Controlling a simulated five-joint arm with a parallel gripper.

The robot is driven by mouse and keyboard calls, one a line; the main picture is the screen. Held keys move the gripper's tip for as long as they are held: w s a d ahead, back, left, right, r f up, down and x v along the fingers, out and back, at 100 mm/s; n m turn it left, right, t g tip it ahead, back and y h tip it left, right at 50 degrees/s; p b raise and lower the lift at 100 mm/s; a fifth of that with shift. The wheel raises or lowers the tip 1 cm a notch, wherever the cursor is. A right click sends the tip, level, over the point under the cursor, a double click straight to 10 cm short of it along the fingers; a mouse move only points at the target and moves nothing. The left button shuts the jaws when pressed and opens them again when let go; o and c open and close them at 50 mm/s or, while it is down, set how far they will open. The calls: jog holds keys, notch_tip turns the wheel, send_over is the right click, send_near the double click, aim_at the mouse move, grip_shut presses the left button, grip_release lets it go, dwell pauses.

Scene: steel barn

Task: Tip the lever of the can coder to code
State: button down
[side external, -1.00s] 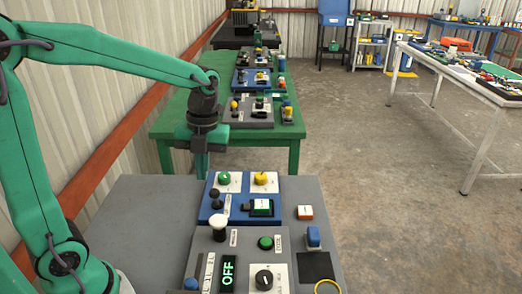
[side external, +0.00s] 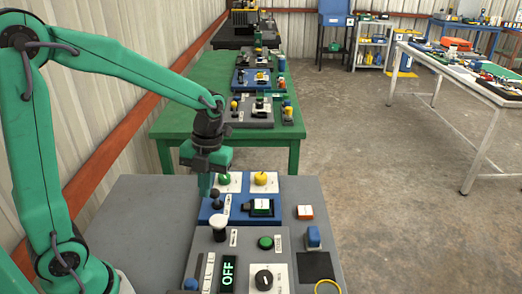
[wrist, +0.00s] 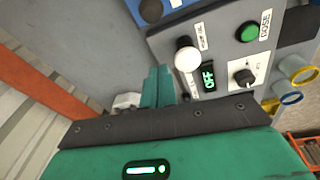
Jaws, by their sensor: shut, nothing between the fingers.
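A blue panel (side external: 236,212) on the grey table carries black-knobbed levers (side external: 215,194), a green knob (side external: 224,178), a yellow knob (side external: 260,178) and a rocker switch (side external: 262,206). A grey panel (side external: 206,246) in front has a white-knobbed lever (side external: 218,224), standing up, and a display reading OFF (side external: 228,272). I cannot read which panel is the can coder. My gripper (side external: 205,194) is shut and empty, pointing down by the blue panel's left side, with no clear contact. In the wrist view, the shut fingers (wrist: 157,74) lie left of the white knob (wrist: 187,54).
The grey panel also has a green button (side external: 265,243) and a black dial (side external: 264,280). The table's left part (side external: 140,225) is clear. A green table (side external: 180,112) stands behind.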

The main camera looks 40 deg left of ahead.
aim_at(216, 197)
jog(key=f, duration=0.3)
jog(key=s+f, duration=0.1)
jog(key=f, duration=0.1)
jog(key=shift+d+f, duration=0.25)
jog(key=shift+f, duration=0.1)
jog(key=shift+w+a+r, duration=0.2)
jog(key=shift+w+a, duration=0.4)
jog(key=shift+w, duration=0.25)
jog(key=shift+w+a+r, duration=0.2)
jog(key=shift+w+a, duration=0.35)
jog(key=shift+w, duration=0.25)
